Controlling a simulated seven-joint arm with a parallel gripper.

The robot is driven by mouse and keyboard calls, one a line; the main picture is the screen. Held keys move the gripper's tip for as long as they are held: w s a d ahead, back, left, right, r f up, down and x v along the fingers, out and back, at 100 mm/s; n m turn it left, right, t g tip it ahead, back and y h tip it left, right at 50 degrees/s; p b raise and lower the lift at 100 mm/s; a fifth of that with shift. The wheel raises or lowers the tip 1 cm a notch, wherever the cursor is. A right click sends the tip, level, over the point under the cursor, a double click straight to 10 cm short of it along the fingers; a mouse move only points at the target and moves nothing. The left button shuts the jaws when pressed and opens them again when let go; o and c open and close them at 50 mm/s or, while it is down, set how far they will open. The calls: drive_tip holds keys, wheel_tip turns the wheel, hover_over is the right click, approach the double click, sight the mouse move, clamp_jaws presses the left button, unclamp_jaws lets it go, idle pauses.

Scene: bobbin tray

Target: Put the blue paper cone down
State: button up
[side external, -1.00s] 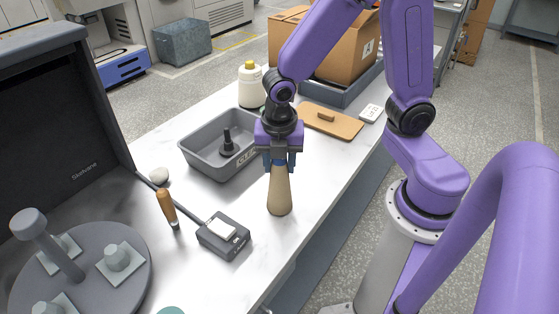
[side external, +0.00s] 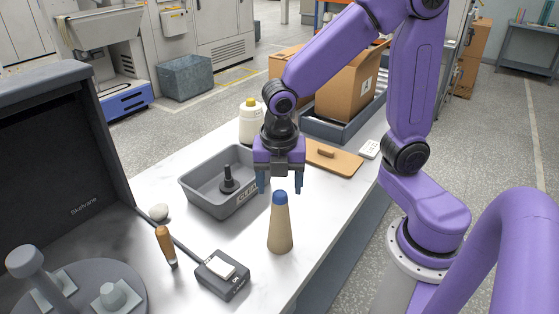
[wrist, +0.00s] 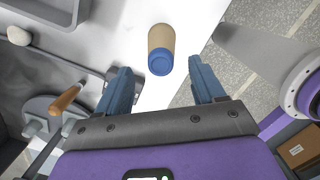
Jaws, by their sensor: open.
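The paper cone (side external: 280,230) is tan with a blue tip and stands upright on the white table, in front of the grey tray. In the wrist view the cone (wrist: 161,47) shows from above, its blue tip towards me, ahead of the gap between my fingers. My gripper (side external: 279,187) is open and empty, just above and behind the cone's tip. Its two blue fingers also show in the wrist view (wrist: 162,86), spread wide and apart from the cone.
A grey tray (side external: 190,187) with a dark peg stands left of the cone. A black switch box (side external: 222,275), a wooden-handled tool (side external: 165,245) and a round grey stand (side external: 75,290) are at the front left. A white bottle (side external: 251,125) and a wooden board (side external: 335,160) are behind.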

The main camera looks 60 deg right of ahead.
drive_tip(key=r, duration=0.5)
drive_tip(key=shift+s+a+r, duration=0.15)
drive_tip(key=shift+a+r, duration=0.1)
drive_tip(key=shift+a, duration=0.05)
drive_tip(key=shift+s+r, duration=0.2)
drive_tip(key=shift+r, duration=0.2)
drive_tip(key=s+d+f+m, duration=0.2)
drive_tip(key=s+m, duration=0.4)
drive_tip(key=s+d+f+m+y, duration=0.1)
drive_tip(key=s+f+m, duration=0.1)
drive_tip(key=s+m, duration=0.4)
drive_tip(key=shift+s+d+f+g+y, duration=0.25)
drive_tip(key=shift+s+d+g+y, duration=0.1)
drive_tip(key=shift+s, duration=0.3)
